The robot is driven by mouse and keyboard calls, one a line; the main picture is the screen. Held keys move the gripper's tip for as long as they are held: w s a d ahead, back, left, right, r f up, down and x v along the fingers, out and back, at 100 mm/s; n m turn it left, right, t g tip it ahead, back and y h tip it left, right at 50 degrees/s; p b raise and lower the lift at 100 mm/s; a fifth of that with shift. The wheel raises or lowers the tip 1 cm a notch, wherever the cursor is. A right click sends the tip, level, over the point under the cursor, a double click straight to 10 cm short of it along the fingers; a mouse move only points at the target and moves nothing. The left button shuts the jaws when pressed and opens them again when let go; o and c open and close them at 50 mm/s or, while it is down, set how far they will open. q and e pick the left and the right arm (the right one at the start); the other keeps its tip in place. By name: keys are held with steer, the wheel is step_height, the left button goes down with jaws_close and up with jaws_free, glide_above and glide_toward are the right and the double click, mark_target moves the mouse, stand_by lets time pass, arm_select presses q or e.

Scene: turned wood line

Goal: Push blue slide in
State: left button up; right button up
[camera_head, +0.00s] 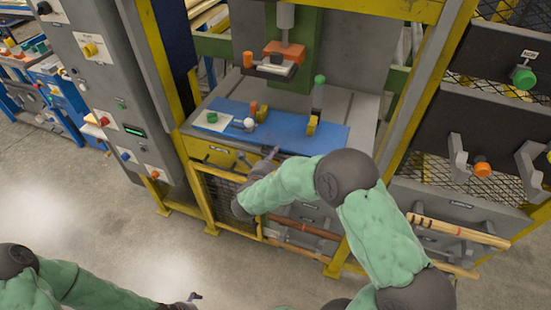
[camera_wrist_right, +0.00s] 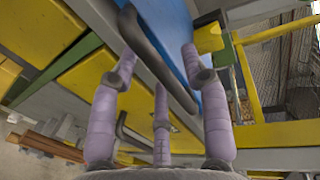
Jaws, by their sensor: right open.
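The blue slide (camera_head: 290,136) is a flat blue plate on the grey bed of the yellow-framed press. Its front part also shows in the right wrist view (camera_wrist_right: 172,25). My right gripper (camera_head: 272,153) is at the front edge of the slide, partly hidden by its own arm. In the right wrist view its purple fingers (camera_wrist_right: 158,65) are spread, with a dark bar handle (camera_wrist_right: 163,65) at the front of the slide between them. Whether they touch it I cannot tell. My left gripper (camera_head: 192,297) is low at the bottom edge, mostly cut off.
On the slide are a white pad with a green ring (camera_head: 212,119), a white ball (camera_head: 249,123) and yellow blocks (camera_head: 312,125). An orange press head (camera_head: 284,53) hangs above. A grey control cabinet (camera_head: 110,90) stands left; a rack with wooden bats (camera_head: 458,230) stands right.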

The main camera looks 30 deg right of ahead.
mark_target(285, 138)
steer(key=shift+w+d, duration=0.15)
jaws_close()
steer(key=x, duration=0.2)
steer(key=r+x, duration=0.1)
steer(key=x, duration=0.5)
steer(key=shift+d+r, duration=0.15)
steer(key=shift+r, duration=0.15)
steer(key=shift+w+d, duration=0.3)
steer(key=shift+r, duration=0.2)
